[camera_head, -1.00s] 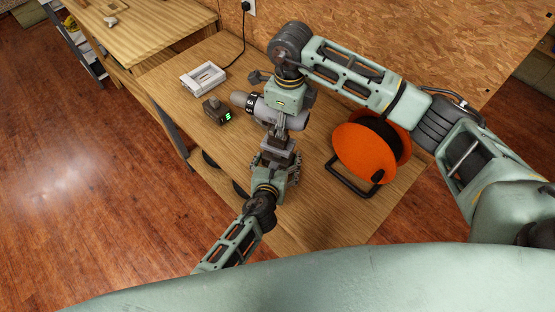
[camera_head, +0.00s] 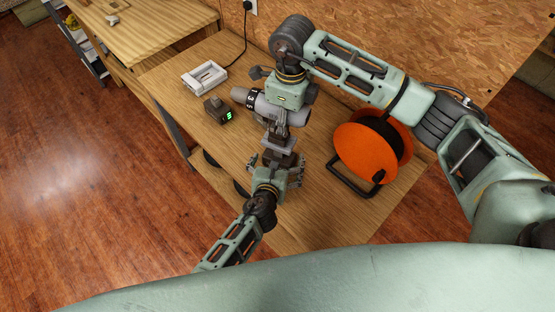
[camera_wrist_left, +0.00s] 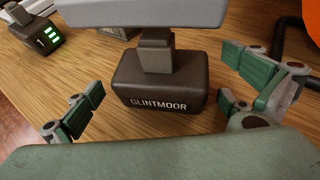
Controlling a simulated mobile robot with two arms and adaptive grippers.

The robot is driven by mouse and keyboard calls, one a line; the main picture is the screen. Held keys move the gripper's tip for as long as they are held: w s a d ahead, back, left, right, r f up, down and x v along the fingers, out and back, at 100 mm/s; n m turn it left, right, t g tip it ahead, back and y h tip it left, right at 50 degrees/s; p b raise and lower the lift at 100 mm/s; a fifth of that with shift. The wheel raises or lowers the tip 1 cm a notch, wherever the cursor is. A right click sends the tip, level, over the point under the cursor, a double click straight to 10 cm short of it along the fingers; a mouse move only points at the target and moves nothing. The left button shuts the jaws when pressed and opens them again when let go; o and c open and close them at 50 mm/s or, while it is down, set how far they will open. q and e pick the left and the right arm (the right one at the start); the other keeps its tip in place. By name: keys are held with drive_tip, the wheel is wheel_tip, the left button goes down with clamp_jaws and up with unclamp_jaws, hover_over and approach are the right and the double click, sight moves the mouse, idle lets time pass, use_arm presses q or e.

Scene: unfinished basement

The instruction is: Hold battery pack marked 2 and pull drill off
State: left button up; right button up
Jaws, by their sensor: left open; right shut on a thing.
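The grey drill (camera_head: 250,97), with white numbers on its dark collar, is gripped at the handle by my right gripper (camera_head: 281,119), which reaches down from above. Its grey foot (camera_wrist_left: 140,12) is across the top of the left wrist view. Below the foot is a dark battery pack (camera_wrist_left: 160,82) lettered GLINTMOOR, its narrow neck rising to the foot. I cannot tell whether the neck is still latched. No number shows on this pack. My left gripper (camera_head: 277,164) is open, its fingers spread on both sides of the pack and apart from it.
Another dark pack (camera_head: 217,110), marked 1 with green lights (camera_wrist_left: 42,38), stands left of the drill. A white charger (camera_head: 204,77) with a cord lies behind it. An orange cable reel (camera_head: 366,153) stands right on the wooden table (camera_head: 325,215).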

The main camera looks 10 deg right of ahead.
use_arm(q)
drive_tip(key=shift+s+r, duration=0.1)
use_arm(e)
drive_tip(key=shift+r, duration=0.1)
use_arm(q)
drive_tip(key=v, duration=1.1)
drive_tip(key=shift+s+a+r, duration=0.15)
drive_tip(key=shift+s, duration=0.15)
